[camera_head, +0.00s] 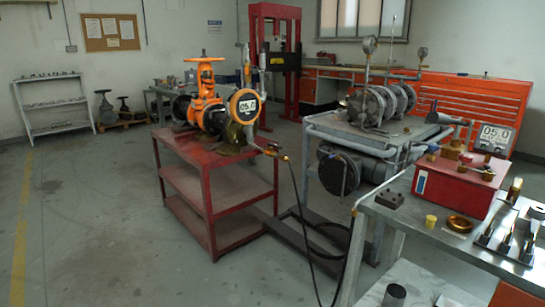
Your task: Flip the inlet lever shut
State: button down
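An orange gate valve (204,100) with a handwheel (204,60) on top stands on a red three-shelf cart (180,148) left of centre. A round yellow-rimmed gauge (246,106) reading 05.0 faces me at the valve's right end. Below and right of the gauge, a small fitting with a yellow-orange part (270,150) joins a dark hose (299,208) that runs down to the floor. This may be the inlet lever, but it is too small to tell its position. My gripper is not in view.
A grey bench (400,215) with a red box (452,186), a second 05.0 display (495,137) and brass parts fills the near right. A grey pump cart (330,131) stands behind it. The hose crosses the floor between carts. Floor at left and front is clear.

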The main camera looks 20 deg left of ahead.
aim_at(270, 144)
jog(key=i+j, duration=0.35)
jog(key=i+j+z, duration=0.1)
jog(key=i+j, duration=0.5)
jog(key=j, duration=0.2)
jog(key=i+j+z, duration=0.1)
jog(key=i+j, duration=0.5)
jog(key=j, duration=0.2)
jog(key=i+j+z, duration=0.1)
jog(key=i+j, duration=0.2)
jog(key=j, duration=0.15)
jog(key=i+j+z, duration=0.1)
jog(key=i+j, duration=0.2)
jog(key=j, duration=0.15)
